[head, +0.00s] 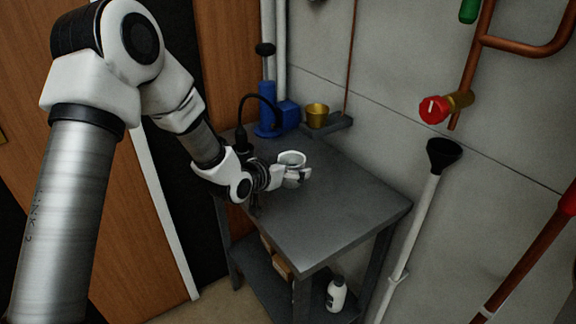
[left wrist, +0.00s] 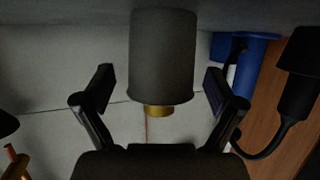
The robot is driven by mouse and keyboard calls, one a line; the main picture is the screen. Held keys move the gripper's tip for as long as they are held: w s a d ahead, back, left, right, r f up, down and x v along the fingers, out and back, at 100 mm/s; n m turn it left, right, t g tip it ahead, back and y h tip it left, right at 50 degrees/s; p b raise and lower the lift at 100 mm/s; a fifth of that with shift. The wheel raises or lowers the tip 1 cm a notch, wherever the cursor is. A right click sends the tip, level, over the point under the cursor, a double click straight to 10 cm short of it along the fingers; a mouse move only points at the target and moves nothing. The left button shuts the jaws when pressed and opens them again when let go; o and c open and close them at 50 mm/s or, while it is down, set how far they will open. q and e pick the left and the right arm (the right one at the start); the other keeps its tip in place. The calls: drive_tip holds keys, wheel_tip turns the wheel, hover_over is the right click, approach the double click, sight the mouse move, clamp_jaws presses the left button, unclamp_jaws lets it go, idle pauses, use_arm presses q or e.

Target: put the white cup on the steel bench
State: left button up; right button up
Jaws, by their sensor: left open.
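The white cup (head: 291,158) stands upright on the grey steel bench (head: 345,205), near the middle of its top. In the left wrist view the cup (left wrist: 163,55) looks dark grey in shadow and lies between my two fingers, with a gap on each side. My left gripper (head: 290,178) is open around the cup, low over the bench top, and hides part of the cup in the head view. My right gripper is in neither view.
A blue device (head: 268,112) with a black knob and a curved black neck stands at the bench's back left. A brass cup (head: 317,114) sits on a dark tray behind. The bench's front right top is clear.

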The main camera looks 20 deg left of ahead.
use_arm(q)
drive_tip(key=shift+s+d+f, duration=0.1)
drive_tip(key=shift+s+f, duration=0.2)
drive_tip(key=shift+f, duration=0.5)
drive_tip(key=shift+r, duration=0.2)
drive_tip(key=shift+w+r+p, duration=0.2)
drive_tip(key=shift+r+p, duration=0.4)
drive_tip(key=shift+p, duration=0.1)
drive_tip(key=shift+s+a+f+b, duration=0.1)
drive_tip(key=shift+s+b, duration=0.1)
drive_tip(key=shift+s, duration=0.15)
drive_tip(key=shift+s+a+b, duration=0.1)
drive_tip(key=shift+s+b, duration=0.05)
drive_tip(key=shift+s, duration=0.15)
drive_tip(key=r+v, duration=0.1)
drive_tip(key=v, duration=0.9)
drive_tip(key=shift+p, duration=0.4)
